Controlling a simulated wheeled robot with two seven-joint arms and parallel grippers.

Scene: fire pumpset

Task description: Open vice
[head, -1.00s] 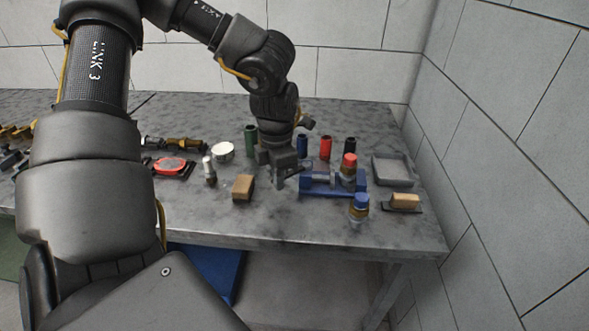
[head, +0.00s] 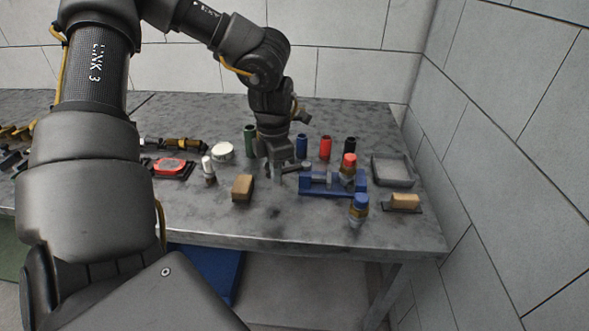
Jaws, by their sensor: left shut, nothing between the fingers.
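The blue vice (head: 335,186) stands on the right part of the grey workbench, with a grey screw and handle at its left end. A red-capped item (head: 348,166) shows at its right end; I cannot tell whether it is in the jaws or behind them. My left gripper (head: 279,174) points down just left of the vice handle, shut, with nothing seen between its fingers. I cannot tell whether it touches the handle. My right gripper is not in view.
A wooden block (head: 243,187) lies left of the gripper. A blue-capped fitting (head: 359,208) stands in front of the vice. Green, blue and red cylinders (head: 325,147) stand behind. A grey tray (head: 393,170) and a brush-like block (head: 404,202) lie at right. The bench front is clear.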

